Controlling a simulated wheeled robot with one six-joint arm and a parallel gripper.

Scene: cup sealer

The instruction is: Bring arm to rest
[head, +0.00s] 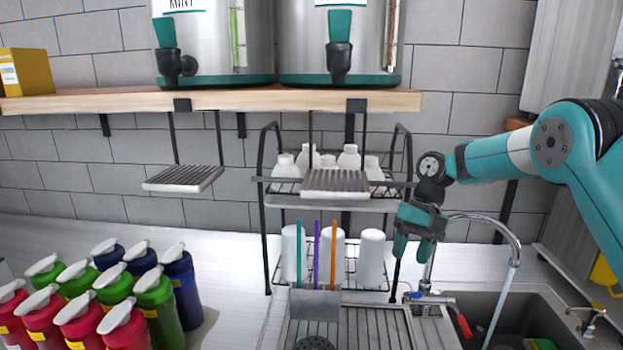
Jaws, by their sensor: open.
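My gripper (412,240) hangs from the teal arm on the right side of the head view, with its fingers pointing down. It is in front of the right side of the wire rack and left of the tap. The arm comes in from the right edge, above the sink.
A wire rack (267,240) holds white bottles and cups. A curved tap (512,245) stands by the sink (535,300) on the right. Red, green and blue pump bottles (182,295) stand at left. A wooden shelf (130,103) with two steel dispensers (340,45) is above.

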